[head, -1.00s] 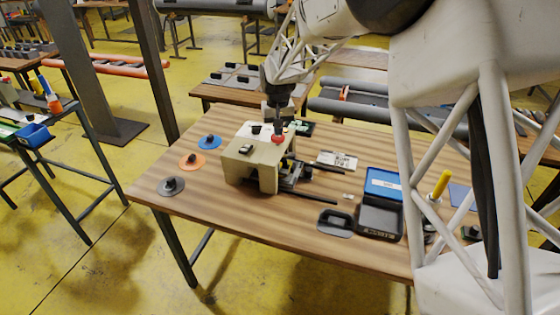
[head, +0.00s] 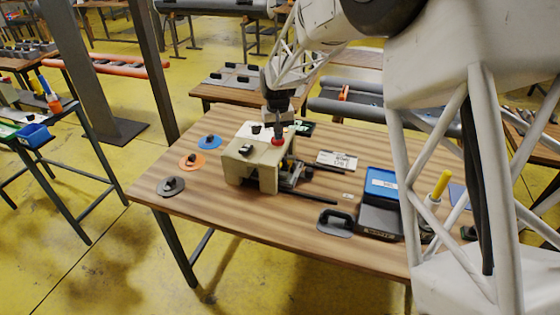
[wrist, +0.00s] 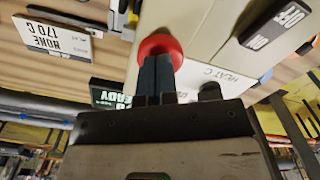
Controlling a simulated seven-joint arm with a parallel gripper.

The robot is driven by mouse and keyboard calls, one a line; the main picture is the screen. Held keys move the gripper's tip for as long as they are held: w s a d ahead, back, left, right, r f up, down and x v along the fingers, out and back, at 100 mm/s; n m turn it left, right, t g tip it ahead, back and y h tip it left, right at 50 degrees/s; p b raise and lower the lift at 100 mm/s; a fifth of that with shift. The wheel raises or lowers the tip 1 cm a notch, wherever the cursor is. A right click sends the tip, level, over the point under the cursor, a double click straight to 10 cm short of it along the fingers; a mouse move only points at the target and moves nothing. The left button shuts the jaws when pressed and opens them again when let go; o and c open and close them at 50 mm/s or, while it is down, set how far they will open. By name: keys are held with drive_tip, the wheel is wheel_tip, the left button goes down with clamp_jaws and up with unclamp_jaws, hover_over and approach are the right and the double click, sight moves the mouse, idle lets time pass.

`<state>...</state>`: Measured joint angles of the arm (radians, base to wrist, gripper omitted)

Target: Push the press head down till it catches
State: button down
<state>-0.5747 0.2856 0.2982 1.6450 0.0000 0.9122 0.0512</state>
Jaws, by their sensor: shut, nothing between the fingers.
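The press is a beige block-shaped machine (head: 243,170) standing on the wooden table. A red round knob (head: 277,141) sits at its top right edge; it also shows in the wrist view (wrist: 158,42). My gripper (head: 277,133) points down at the knob with its dark fingers together. In the wrist view the closed fingertips (wrist: 155,60) meet or overlap the red knob, with nothing held between them. The fingers hide part of the knob. I cannot tell whether the press head is caught.
An OFF/ON switch (wrist: 275,25) and a READY display (wrist: 110,96) are by the knob. Round handled patches (head: 171,187) lie left. The table front is clear.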

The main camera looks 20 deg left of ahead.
idle(0.3)
drive_tip(key=shift+r, duration=2.95)
drive_tip(key=shift+s+d+r, duration=0.1)
drive_tip(key=shift+d+r, duration=0.15)
drive_tip(key=shift+d, duration=0.2)
drive_tip(key=s+d+r+m, duration=0.1)
drive_tip(key=s+d+r, duration=0.35)
drive_tip(key=d, duration=0.45)
drive_tip(key=s+d+r+m+t, duration=0.1)
drive_tip(key=s+d+r, duration=0.35)
drive_tip(key=d, duration=0.55)
drive_tip(key=s+d+r+m, duration=0.1)
drive_tip(key=s+d+r, duration=0.2)
drive_tip(key=s+d, duration=0.45)
drive_tip(key=s+d+f+m, duration=0.1)
drive_tip(key=s+d, duration=0.8)
drive_tip(key=s, duration=0.3)
drive_tip(key=s+d+f+m+t, duration=0.1)
drive_tip(key=s+d+m, duration=0.1)
drive_tip(key=s+d, duration=0.8)
drive_tip(key=s, duration=0.2)
drive_tip(key=shift+s+f+t, duration=0.3)
drive_tip(key=shift+s+f, duration=0.1)
